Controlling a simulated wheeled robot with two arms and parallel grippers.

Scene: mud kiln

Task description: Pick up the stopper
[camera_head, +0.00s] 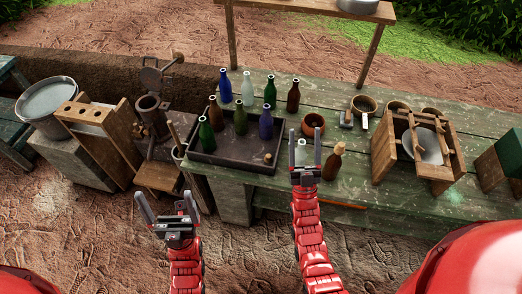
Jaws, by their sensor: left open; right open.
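A small tan piece that looks like a cork stopper (267,157) lies in the right front part of the dark tray (228,160). A brown bottle (333,164) stands on the green table right of my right gripper, with a lighter tan top that may be another stopper. My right gripper (305,150) is open above the table's front part, right of the tray and beside the brown bottle. A pale bottle-like top shows between its fingers, mostly hidden. My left gripper (167,207) is open and empty over the dirt ground, left of the table.
Several coloured bottles, including a green bottle (206,135) and a blue bottle (265,124), stand in and behind the tray. A clay pot (313,125) stands behind my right gripper. A wooden frame (383,154) stands to the right. Bare planks lie between.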

